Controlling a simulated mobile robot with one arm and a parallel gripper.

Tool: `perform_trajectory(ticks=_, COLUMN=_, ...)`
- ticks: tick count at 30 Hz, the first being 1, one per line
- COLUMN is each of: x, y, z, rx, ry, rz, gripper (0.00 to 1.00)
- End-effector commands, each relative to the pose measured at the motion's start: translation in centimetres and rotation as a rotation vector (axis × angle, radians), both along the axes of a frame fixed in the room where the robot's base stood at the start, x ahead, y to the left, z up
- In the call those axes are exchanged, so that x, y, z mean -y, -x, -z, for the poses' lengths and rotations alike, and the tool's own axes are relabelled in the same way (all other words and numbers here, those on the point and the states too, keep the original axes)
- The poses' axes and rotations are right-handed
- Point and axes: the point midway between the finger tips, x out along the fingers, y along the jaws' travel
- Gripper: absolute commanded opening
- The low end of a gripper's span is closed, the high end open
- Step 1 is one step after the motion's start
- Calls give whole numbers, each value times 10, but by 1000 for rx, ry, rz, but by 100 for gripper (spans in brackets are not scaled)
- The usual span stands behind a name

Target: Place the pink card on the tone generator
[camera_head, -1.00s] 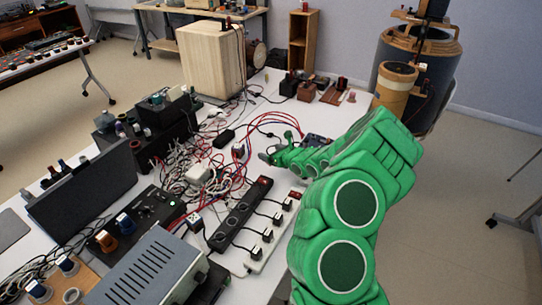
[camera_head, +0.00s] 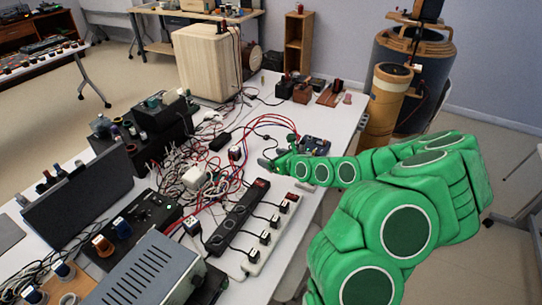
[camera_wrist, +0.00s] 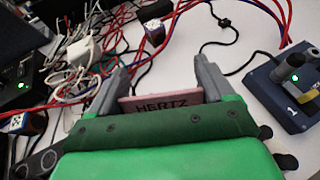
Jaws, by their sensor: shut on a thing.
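A pink card (camera_wrist: 165,104) lettered "HERTZ" is held between the two grey fingers of my gripper (camera_wrist: 161,68) in the wrist view. Its lower part is hidden by my green hand. In the head view my gripper (camera_head: 268,162) is above the table, right of the cable tangle, and the card cannot be made out. A black box with orange and blue knobs and a green light (camera_head: 140,225) stands at the left front. A blue box marked "1" (camera_wrist: 290,98) is right of my gripper. I cannot tell which is the tone generator.
Tangled cables (camera_head: 205,172) cover the middle of the white table (camera_head: 275,110). A black power strip (camera_head: 237,215) and a white one (camera_head: 270,235) lie nearer. A grey metal box (camera_head: 150,270) stands at the front. Bare tabletop shows toward the back right.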

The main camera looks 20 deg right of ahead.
Motion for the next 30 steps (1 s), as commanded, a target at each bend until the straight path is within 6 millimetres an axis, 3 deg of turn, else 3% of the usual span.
perform_trajectory(ticks=6, x=-2, y=17, z=-8, rx=1, ry=-1, rz=-1, gripper=49)
perform_trajectory(ticks=16, x=-5, y=28, z=-13, rx=0, ry=-2, rz=-1, gripper=49)
perform_trajectory(ticks=23, x=-9, y=24, z=-22, rx=2, ry=2, rz=-6, gripper=49)
perform_trajectory(ticks=30, x=-24, y=10, z=-53, rx=3, ry=8, rz=-6, gripper=49)
